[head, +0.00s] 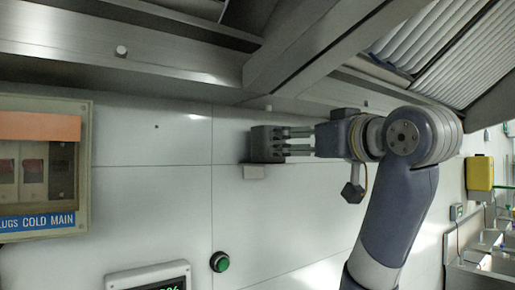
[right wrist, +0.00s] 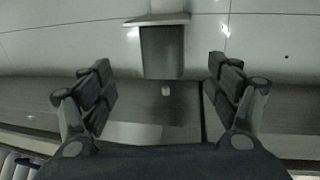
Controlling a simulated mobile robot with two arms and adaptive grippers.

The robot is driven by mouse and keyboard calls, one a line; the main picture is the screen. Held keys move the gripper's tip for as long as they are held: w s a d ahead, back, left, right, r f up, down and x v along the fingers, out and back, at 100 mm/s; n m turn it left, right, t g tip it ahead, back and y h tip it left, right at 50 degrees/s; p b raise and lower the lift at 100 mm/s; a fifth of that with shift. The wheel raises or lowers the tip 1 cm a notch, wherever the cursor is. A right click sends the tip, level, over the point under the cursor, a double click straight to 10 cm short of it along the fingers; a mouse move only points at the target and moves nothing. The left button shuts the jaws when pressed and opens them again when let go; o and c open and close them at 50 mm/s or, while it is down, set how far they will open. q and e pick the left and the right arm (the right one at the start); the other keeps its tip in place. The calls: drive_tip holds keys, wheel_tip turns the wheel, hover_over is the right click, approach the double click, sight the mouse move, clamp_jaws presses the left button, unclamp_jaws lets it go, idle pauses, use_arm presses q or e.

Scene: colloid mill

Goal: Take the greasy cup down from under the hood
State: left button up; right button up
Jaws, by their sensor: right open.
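The greasy cup (head: 265,143) looks like a dark grey box. It sits on a small pale ledge (head: 253,172) on the tiled wall, below the hood edge. In the right wrist view the cup (right wrist: 162,52) shows upside down, ahead of the gap between the fingers, with the ledge (right wrist: 157,19) at its top. My right gripper (head: 299,143) points left at the cup from its right side, close to it. Its fingers are spread in the right wrist view (right wrist: 160,65), and nothing is held. Whether a fingertip touches the cup is unclear. My left gripper is not in view.
The metal hood (head: 180,55) hangs just above the gripper. A framed switch box (head: 86,160) is at left. A green button (head: 220,262) and a display panel (head: 150,275) are below. A yellow container (head: 480,173) is at far right.

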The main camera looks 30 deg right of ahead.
sight(273, 161)
drive_tip(key=w+p, duration=0.2)
drive_tip(key=w, duration=0.1)
drive_tip(key=w+p, duration=0.2)
drive_tip(key=w, duration=0.1)
drive_tip(key=w+r+p, duration=0.1)
drive_tip(key=w+p, duration=0.1)
drive_tip(key=w, duration=0.1)
drive_tip(key=shift+w+d+r, duration=0.1)
drive_tip(key=shift+w+d, duration=0.15)
drive_tip(key=shift+w, duration=0.5)
drive_tip(key=shift+w+d, duration=0.1)
drive_tip(key=shift+w, duration=0.1)
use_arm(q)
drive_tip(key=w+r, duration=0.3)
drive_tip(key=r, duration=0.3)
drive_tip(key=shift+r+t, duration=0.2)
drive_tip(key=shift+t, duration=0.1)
use_arm(e)
drive_tip(key=shift+s, duration=0.1)
drive_tip(key=c, duration=1.2)
